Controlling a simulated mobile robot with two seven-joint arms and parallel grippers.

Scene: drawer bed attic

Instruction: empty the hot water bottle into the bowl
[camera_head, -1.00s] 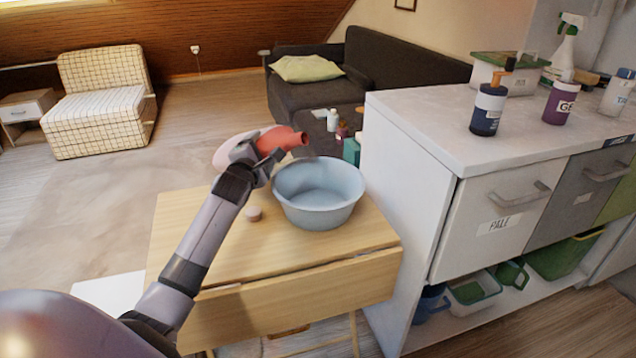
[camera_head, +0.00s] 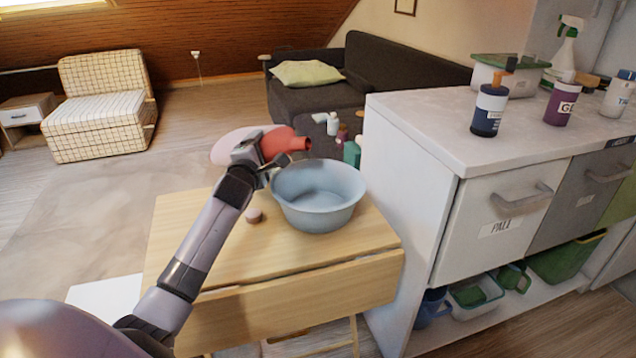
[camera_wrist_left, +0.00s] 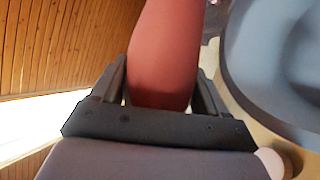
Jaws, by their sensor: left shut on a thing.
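The mouth is just above and behind the left rim of the blue-grey bowl (camera_head: 318,212). The bowl stands upright on the wooden table, and its visible inside looks empty. It fills the right of the left wrist view (camera_wrist_left: 270,75). My right gripper is not in view.
A small pink round piece, perhaps the cap (camera_head: 254,215), lies on the wooden table (camera_head: 215,250) left of the bowl. A white cabinet (camera_head: 400,200) stands close to the table's right side, with several bottles on top. The table's front left is clear.

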